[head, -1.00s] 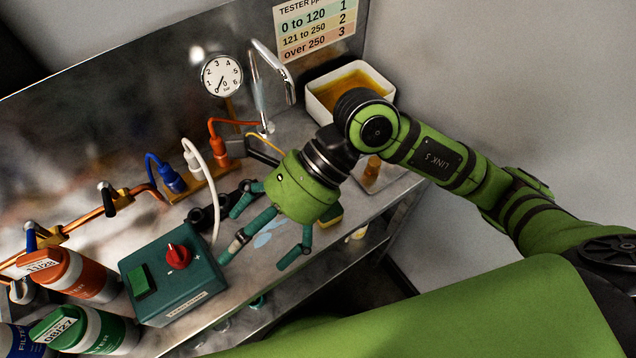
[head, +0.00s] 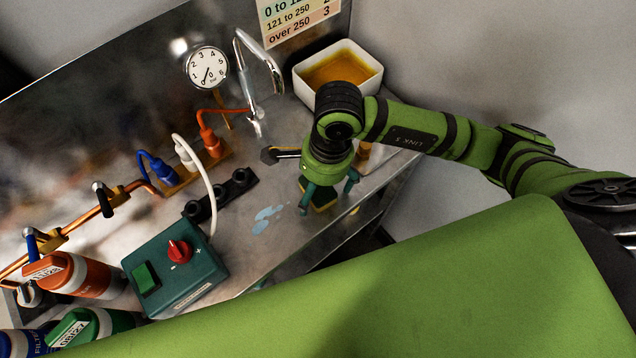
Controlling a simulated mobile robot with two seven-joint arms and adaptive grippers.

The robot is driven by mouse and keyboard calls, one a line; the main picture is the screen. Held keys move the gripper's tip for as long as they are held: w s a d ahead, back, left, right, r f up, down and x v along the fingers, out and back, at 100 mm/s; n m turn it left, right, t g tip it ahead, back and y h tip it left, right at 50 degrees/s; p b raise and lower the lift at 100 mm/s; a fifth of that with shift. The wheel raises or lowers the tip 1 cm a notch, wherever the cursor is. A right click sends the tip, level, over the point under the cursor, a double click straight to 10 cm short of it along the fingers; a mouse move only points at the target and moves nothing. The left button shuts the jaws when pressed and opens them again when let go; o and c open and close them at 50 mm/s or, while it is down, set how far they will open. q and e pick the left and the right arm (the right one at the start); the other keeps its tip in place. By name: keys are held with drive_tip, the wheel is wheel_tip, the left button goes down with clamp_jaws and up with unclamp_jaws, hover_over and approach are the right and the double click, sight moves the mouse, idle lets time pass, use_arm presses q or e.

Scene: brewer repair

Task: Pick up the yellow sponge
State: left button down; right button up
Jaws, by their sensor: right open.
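The yellow sponge (head: 323,206) lies near the front edge of the steel counter. It has a dark top and a yellow side, and my gripper hides part of it. My right gripper (head: 326,196) is over the sponge, pointing down, with its teal fingers spread. One finger is at the sponge's left side and another is to its right. I cannot tell whether they touch it. My left gripper is not in view.
A blue puddle (head: 266,217) lies left of the sponge. A teal control box (head: 175,268) with a red knob stands at the front left. A white tub (head: 338,72) of amber liquid is behind my arm. A black-handled tool (head: 283,154) lies beside the gripper.

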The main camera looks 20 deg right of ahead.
drive_tip(key=c, duration=1)
